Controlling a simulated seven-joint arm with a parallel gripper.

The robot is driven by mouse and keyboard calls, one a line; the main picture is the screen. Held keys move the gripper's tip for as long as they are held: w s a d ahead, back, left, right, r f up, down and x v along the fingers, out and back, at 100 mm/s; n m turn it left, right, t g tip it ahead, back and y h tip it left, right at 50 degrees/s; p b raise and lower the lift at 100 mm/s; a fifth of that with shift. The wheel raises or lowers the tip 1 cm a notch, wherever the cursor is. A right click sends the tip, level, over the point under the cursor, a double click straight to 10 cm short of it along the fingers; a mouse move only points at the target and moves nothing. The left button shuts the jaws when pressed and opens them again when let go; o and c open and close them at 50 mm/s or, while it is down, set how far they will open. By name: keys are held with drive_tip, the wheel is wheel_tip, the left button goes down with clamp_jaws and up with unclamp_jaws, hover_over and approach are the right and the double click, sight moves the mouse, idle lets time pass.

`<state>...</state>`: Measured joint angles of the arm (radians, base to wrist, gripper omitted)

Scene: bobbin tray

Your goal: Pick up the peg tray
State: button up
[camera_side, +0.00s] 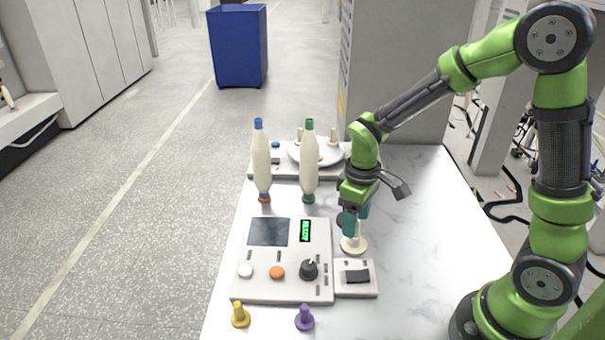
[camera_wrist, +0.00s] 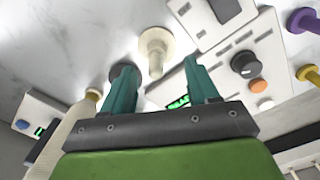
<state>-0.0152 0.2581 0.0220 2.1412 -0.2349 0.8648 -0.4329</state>
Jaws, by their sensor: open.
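A round white tray (camera_side: 296,154) with several cream pegs on it, which looks like the peg tray, stands on a light base at the back of the table. My gripper (camera_side: 356,220) is well in front of it, pointing down with teal fingers apart. Just below the fingers a single cream peg (camera_side: 354,244) stands on a round foot. In the wrist view this cream peg (camera_wrist: 156,50) shows beyond the gap between my open fingertips (camera_wrist: 158,68), with nothing gripped. I cannot make out the round tray in the wrist view.
Two cream bottle-shaped spindles, one blue-topped (camera_side: 261,165) and one green-topped (camera_side: 309,165), stand left of my gripper. A control panel (camera_side: 262,290) and small switch box (camera_side: 355,291) lie in front. Yellow (camera_side: 240,316) and purple (camera_side: 304,318) pegs stand nearest. The table's right side (camera_side: 430,230) is clear.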

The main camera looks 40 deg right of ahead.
drive_tip(key=shift+d+f, duration=0.15)
drive_tip(key=shift+f, duration=1.25)
drive_tip(key=shift+d+f, duration=0.1)
drive_tip(key=shift+f, duration=1.25)
drive_tip(key=shift+c, duration=0.3)
clamp_jaws()
